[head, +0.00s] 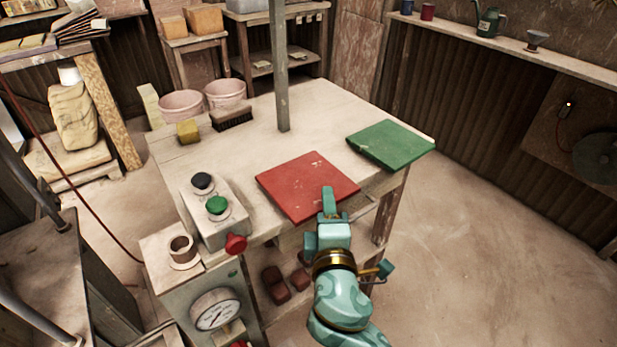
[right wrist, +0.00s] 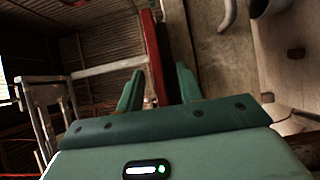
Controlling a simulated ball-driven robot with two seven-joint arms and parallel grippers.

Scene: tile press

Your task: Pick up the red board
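The red board (head: 305,184) lies flat at the front edge of the wooden table, its near corner by my right gripper (head: 328,202). In the head view, one finger shows over that corner; the other finger is hidden. In the right wrist view, the red board (right wrist: 153,50) shows edge-on as a thin strip between the two spread fingers of the right gripper (right wrist: 159,70). Gaps show on both sides of the strip, so the gripper is open around the edge. My left gripper is not in view.
A green board (head: 391,144) lies at the table's right corner. A button box (head: 214,211) with a red knob stands left of the red board. A grey post (head: 280,70) rises behind it. A brush (head: 232,119) and pink pots (head: 182,105) stand further back.

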